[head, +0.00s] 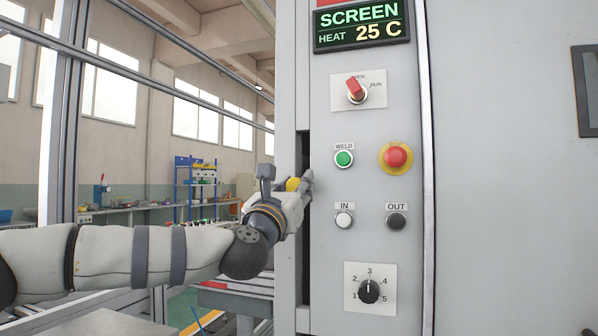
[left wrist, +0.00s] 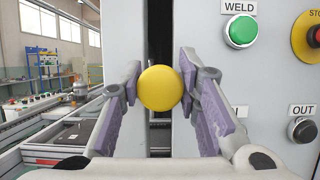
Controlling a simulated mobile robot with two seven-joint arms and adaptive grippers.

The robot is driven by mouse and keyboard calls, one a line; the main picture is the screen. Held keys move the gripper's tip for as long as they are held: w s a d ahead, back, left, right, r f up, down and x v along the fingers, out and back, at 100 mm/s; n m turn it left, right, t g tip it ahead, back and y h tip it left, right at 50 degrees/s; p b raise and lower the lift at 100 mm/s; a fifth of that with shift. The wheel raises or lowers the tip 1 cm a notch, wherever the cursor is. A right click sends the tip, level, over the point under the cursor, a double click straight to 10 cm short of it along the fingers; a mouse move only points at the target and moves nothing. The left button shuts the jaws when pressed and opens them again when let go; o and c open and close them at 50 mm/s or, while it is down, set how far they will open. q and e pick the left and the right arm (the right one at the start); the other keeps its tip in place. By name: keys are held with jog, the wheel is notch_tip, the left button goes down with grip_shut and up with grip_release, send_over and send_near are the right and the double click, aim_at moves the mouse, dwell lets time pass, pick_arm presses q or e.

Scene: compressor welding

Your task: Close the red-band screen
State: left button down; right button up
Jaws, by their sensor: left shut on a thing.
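A round yellow knob (head: 292,184) sits at the left edge of the grey control cabinet, beside a dark vertical gap (head: 306,160). The knob also shows in the left wrist view (left wrist: 160,88), in front of that gap. My left gripper (head: 303,183) is shut on the knob, one finger on each side of it. The fingers hide most of the knob in the head view. I cannot make out a red band on the grey panel (head: 287,80) left of the gap. My right gripper is not in view.
The cabinet front carries a display (head: 361,25) reading SCREEN, HEAT 25 C. Below are a red selector (head: 356,89), a green WELD button (head: 344,159), a red stop button (head: 396,156), IN and OUT buttons and a dial (head: 369,291). A metal frame stands at left.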

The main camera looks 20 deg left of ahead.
pick_arm(q)
notch_tip(320, 180, down, 20)
jog(key=b, duration=1.2)
jog(key=shift+b, duration=0.3)
jog(key=shift+r, duration=0.25)
jog(key=c, duration=1.2)
grip_release()
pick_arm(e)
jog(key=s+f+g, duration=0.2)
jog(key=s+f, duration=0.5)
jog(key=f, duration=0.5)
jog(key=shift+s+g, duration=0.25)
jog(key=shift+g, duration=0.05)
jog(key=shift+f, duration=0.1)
pick_arm(q)
jog(key=v, duration=0.7)
jog(key=shift+s, duration=0.3)
